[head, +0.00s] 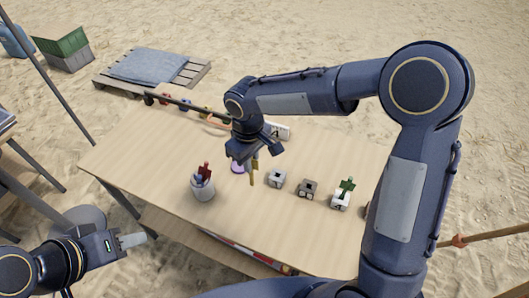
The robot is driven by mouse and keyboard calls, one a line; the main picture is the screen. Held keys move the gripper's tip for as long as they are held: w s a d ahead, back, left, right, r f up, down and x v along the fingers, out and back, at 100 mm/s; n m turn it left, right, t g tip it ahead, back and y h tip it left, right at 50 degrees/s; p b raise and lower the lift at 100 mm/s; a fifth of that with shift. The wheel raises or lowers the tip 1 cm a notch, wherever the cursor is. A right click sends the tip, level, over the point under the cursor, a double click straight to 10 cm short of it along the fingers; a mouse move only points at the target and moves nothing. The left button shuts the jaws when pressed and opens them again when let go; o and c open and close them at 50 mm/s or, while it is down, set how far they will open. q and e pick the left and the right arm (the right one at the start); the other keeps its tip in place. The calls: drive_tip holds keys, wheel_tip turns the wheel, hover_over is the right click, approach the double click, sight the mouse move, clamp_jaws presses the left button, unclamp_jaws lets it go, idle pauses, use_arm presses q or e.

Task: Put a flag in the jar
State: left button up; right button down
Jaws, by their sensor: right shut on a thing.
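The jar (203,190) is a pale grey cup standing near the table's front edge, left of the middle. A red flag (206,169) and a blue flag (198,180) stick up out of it. My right gripper (250,161) points down over the table, right of the jar and apart from it. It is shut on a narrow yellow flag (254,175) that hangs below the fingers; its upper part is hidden. A green flag (347,185) stands in a light block (340,201) at the right. My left gripper (134,240) is off the table at lower left; its finger gap is unclear.
Two blocks, one light (276,179) and one grey-brown (308,189), stand right of my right gripper. A small purple thing (237,168) lies behind the jar. Several coloured items sit at the table's far edge. The table's left part (140,150) is clear.

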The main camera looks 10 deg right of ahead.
wheel_tip(320, 180, up, 6)
drive_tip(key=s+a+p, duration=0.1)
drive_tip(key=p, duration=0.1)
drive_tip(key=shift+a+p, duration=0.25)
drive_tip(key=shift+p, duration=0.15)
idle(0.7)
drive_tip(key=shift+d, duration=0.1)
